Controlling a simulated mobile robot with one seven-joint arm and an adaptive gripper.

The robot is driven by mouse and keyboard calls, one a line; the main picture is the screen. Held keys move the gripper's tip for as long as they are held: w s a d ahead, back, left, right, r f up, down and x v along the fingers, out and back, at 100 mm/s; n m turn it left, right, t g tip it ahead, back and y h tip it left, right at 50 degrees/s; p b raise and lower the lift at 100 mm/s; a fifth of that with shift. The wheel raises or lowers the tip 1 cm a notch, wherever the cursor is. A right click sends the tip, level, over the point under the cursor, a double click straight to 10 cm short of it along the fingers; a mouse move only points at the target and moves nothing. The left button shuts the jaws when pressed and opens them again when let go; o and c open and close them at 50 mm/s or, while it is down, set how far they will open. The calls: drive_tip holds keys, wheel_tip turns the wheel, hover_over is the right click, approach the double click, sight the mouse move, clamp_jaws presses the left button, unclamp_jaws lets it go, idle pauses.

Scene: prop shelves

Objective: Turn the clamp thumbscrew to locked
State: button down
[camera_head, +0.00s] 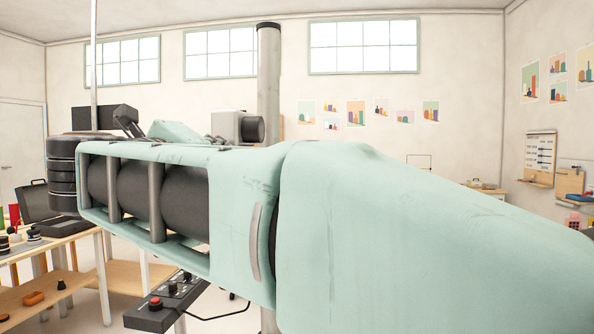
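A light grey block (226,127) with a round dark knob-like end (254,130) shows beside an upright grey pole (269,80), above my large teal arm link. It may be the clamp and its thumbscrew, but I cannot tell for sure, nor read whether it is locked. My arm fills the middle and right of the view and hides much of what is behind it. Small dark and teal parts show over its top edge, left of the grey block. I cannot make out my gripper's fingertips among them, or whether they touch anything.
A black control box with a red button (155,303) sits low in front, with a cable. A wooden table (82,232) with an open dark case (37,203) and small items stands at left. Pegboards (540,160) hang on the right wall.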

drive_tip(key=shift+m+b, duration=2.1)
drive_tip(key=shift+m, duration=1.1)
drive_tip(key=c, duration=1.7)
unclamp_jaws()
drive_tip(key=shift+o, duration=0.2)
wheel_tip(320, 180, up, 10)
